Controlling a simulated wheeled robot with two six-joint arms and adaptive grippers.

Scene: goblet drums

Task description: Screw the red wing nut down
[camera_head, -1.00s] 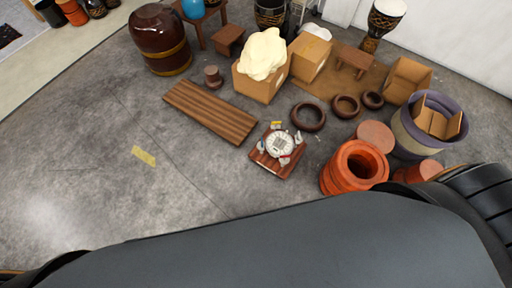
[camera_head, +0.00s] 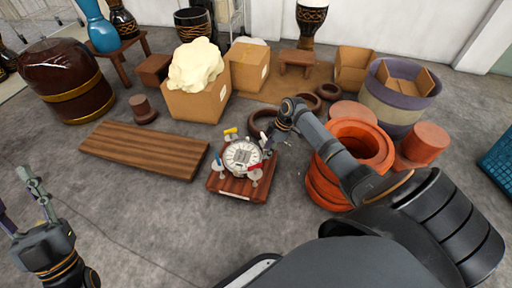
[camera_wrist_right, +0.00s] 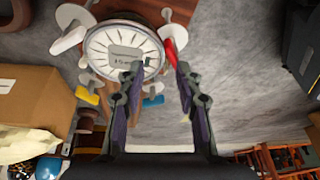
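A round white drum head with a label (camera_head: 242,156) sits on a square reddish-brown wooden board (camera_head: 228,186) on the floor. Coloured wing nuts stand around its rim: red (camera_head: 254,168), yellow (camera_head: 231,132) and blue (camera_head: 219,161). In the right wrist view the red wing nut (camera_wrist_right: 176,36) is just beyond the tip of the right-hand finger; I cannot tell whether they touch. My right gripper (camera_wrist_right: 154,66) is open, with nothing between its fingers. In the head view it is at the drum head's right side (camera_head: 266,143). My left gripper (camera_head: 18,203) is open and empty at the far left, away from the drum.
Orange-red clay rings (camera_head: 325,188) stand under and beside my right arm. A wooden plank (camera_head: 145,148) lies left of the board. Cardboard boxes (camera_head: 197,104) and a dark barrel (camera_head: 65,82) are behind. The floor at front left is clear.

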